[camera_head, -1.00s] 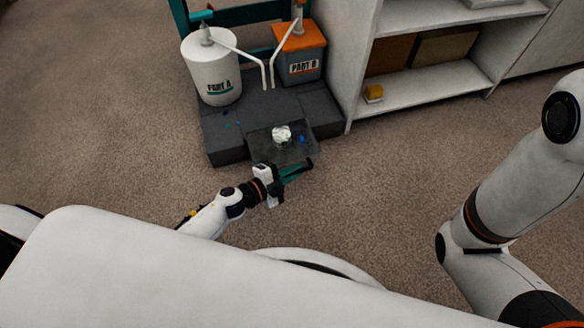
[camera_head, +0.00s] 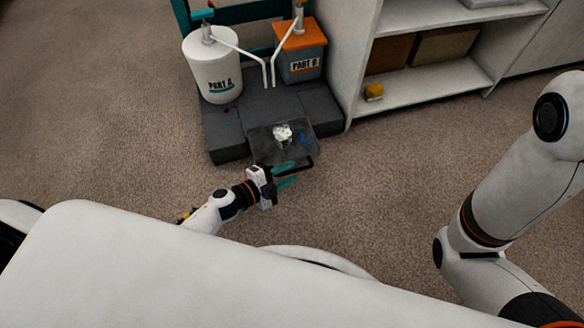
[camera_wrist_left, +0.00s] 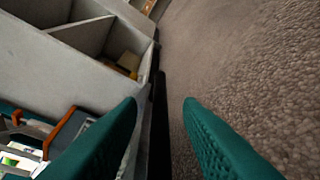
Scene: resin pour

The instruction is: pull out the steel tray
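The dark steel tray (camera_head: 263,141) juts out from the front of the grey pump stand, with a black bar handle (camera_head: 309,164) along its front edge. A small white cup (camera_head: 282,132) stands on the tray. My left gripper (camera_head: 293,174) is at the handle, with its teal fingers spread apart. In the left wrist view, the black handle bar (camera_wrist_left: 158,125) shows between the two open fingers (camera_wrist_left: 160,105), nearer the left one. Whether a finger touches it cannot be told. My right arm shows at the right, but its gripper is out of view.
The grey stand (camera_head: 229,149) carries a white PART A container (camera_head: 211,70) and an orange-topped PART B container (camera_head: 301,66), with white spouts above the tray. A white shelf (camera_head: 425,90) with a yellow item (camera_head: 374,91) stands at right. Carpet in front is free.

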